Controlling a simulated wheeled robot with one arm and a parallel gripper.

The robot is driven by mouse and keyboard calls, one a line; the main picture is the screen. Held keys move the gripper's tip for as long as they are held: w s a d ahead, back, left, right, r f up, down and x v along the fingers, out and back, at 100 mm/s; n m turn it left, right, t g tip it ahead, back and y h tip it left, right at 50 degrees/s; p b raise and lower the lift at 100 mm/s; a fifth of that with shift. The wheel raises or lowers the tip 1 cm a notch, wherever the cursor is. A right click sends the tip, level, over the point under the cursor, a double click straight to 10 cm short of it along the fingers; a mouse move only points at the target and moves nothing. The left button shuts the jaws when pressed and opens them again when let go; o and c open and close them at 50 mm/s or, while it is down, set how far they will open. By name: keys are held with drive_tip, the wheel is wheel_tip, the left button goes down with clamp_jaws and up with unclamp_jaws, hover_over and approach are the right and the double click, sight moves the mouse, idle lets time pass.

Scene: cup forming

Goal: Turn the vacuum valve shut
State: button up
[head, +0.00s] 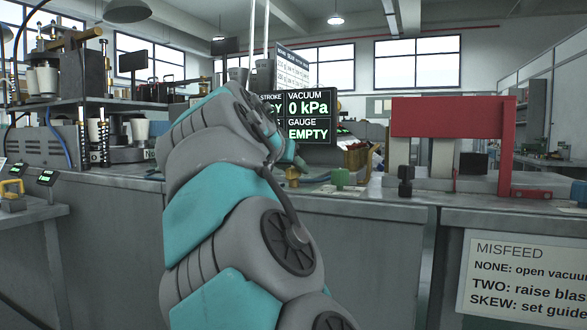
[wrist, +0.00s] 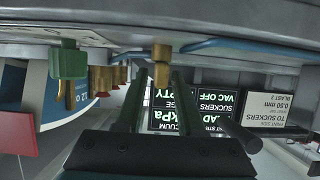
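In the wrist view, which is upside down, a brass valve part (wrist: 161,64) hangs from the bench edge between and just beyond my two finger tips. My gripper (wrist: 155,92) is open, with a gap between its dark fingers; I cannot tell whether either finger touches the brass. A brass piece (head: 293,176) shows on the bench beside my arm in the head view. A green-handled valve (head: 341,178) stands to its right, and it also shows in the wrist view (wrist: 68,62). No label tells which is the vacuum valve. My arm hides the gripper in the head view.
A display (head: 308,117) reads vacuum 0 kPa and gauge EMPTY; the wrist view screen (wrist: 215,105) reads VAC OFF. A red frame (head: 447,118) stands at the right. A dark rod (wrist: 238,134) is close to my gripper's right side. Machines with cups fill the left.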

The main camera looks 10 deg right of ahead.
drive_tip(key=shift+o, duration=0.4)
drive_tip(key=v, duration=0.7)
drive_tip(key=shift+s+a+r, duration=0.15)
drive_tip(key=shift+s+a, duration=0.05)
drive_tip(key=shift+s, duration=0.1)
